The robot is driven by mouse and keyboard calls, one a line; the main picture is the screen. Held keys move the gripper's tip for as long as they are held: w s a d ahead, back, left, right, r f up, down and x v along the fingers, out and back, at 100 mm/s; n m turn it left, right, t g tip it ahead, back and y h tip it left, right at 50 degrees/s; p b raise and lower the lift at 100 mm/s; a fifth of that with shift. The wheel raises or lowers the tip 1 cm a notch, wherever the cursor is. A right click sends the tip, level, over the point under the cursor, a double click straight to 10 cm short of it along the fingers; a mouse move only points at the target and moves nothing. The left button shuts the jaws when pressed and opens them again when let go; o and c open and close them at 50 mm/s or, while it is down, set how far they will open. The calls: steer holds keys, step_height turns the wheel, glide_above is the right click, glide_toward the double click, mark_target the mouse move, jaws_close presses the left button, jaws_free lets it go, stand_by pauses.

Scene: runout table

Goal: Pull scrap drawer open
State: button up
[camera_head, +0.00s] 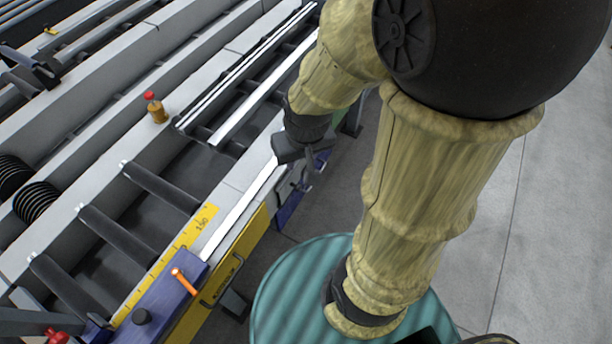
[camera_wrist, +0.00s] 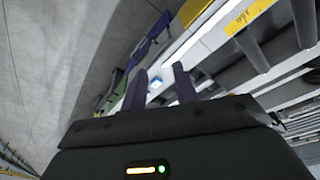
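My gripper (camera_head: 308,168) hangs beside the runout table's front edge, above the floor side. In the wrist view its two dark fingers (camera_wrist: 160,85) stand apart with a gap between them, and nothing is held. A blue front panel (camera_head: 290,208) sits low on the table side just below my gripper, partly hidden by it. A yellow panel (camera_head: 247,238) with a dark handle-like bar lies nearer along the same side. I cannot tell for certain which front is the scrap drawer. No drawer visibly stands out from the table.
The table has dark rollers (camera_head: 120,236), a yellow scale (camera_head: 160,268) and a blue block (camera_head: 158,305) with an orange lever (camera_head: 184,282). The grey floor (camera_head: 535,200) at right is clear.

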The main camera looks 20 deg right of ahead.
steer(key=shift+a, duration=0.15)
steer(key=w+d+f+m+y+b, duration=0.2)
steer(key=w+d+f+y+b, duration=0.15)
steer(key=f+b, duration=0.65)
steer(key=w+d+f+m+g+y+b, duration=0.15)
steer(key=w+d+f+b, duration=0.35)
steer(key=f, duration=0.8)
steer(key=w+d+f+m+t+y+b, duration=0.1)
steer(key=w+d+f+m+y+b, duration=0.15)
steer(key=f+b, duration=0.75)
steer(key=w+d+f+m+t+y+b, duration=0.1)
steer(key=w+d+f+m+t+b, duration=0.1)
steer(key=d+f+t+b, duration=0.3)
steer(key=w+d+f+m+t+y+b, duration=0.1)
steer(key=d+f+t+b, duration=0.4)
steer(key=d+f, duration=0.8)
step_height(320, 180, down, 3)
steer(key=shift+w+d+r+m+b, duration=0.15)
steer(key=shift+w+m+b, duration=0.3)
steer(key=shift+m+b, duration=0.2)
